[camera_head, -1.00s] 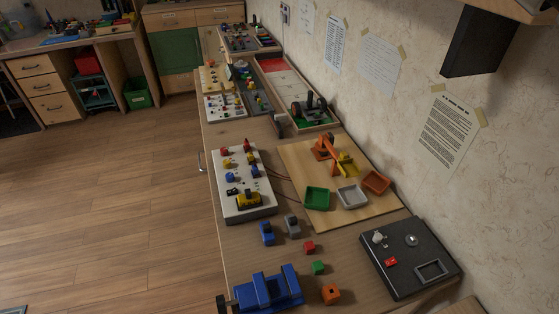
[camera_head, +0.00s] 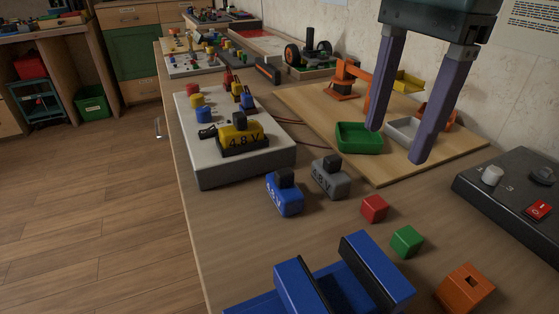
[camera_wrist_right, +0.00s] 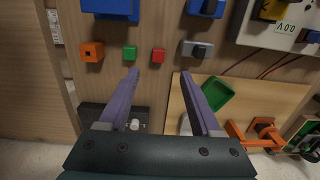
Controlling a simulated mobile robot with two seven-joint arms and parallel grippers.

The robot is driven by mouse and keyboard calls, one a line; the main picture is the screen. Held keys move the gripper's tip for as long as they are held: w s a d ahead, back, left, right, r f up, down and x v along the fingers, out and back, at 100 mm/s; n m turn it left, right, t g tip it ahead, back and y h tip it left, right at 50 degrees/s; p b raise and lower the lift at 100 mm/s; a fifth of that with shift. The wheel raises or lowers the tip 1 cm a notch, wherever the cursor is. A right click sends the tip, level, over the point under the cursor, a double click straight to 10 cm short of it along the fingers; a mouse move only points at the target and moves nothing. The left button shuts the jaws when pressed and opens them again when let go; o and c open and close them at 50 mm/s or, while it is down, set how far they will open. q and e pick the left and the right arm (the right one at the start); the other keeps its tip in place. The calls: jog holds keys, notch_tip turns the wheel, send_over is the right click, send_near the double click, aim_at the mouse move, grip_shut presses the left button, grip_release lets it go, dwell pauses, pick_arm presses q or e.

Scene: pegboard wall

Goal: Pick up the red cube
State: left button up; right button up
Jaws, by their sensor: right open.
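The red cube (camera_head: 374,208) lies on the wooden workbench in the head view, between the grey 48V block (camera_head: 331,177) and the green cube (camera_head: 407,241). It also shows in the right wrist view (camera_wrist_right: 158,55). My right gripper (camera_head: 396,145) is open and empty, its two purple fingers hanging over the board with the trays, behind and above the red cube. In the right wrist view its fingertips (camera_wrist_right: 160,74) point toward the cube, apart from it. My left gripper is not in view.
An orange block (camera_head: 465,289), a blue vise (camera_head: 345,280) and a blue 48V block (camera_head: 285,194) stand near the cube. A black switch box (camera_head: 510,190) is at right. A green tray (camera_head: 359,138) sits on the board behind.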

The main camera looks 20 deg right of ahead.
send_over(376, 202)
jog(key=d, duration=0.1)
jog(key=shift+h, duration=0.3)
notch_tip(376, 202, down, 4)
jog(key=shift+f+b, duration=0.25)
jog(key=shift+b, duration=0.1)
jog(key=f, duration=0.4)
jog(key=a+f+b, duration=0.1)
jog(key=shift+f, duration=0.4)
jog(key=shift+c, duration=0.2)
grip_shut()
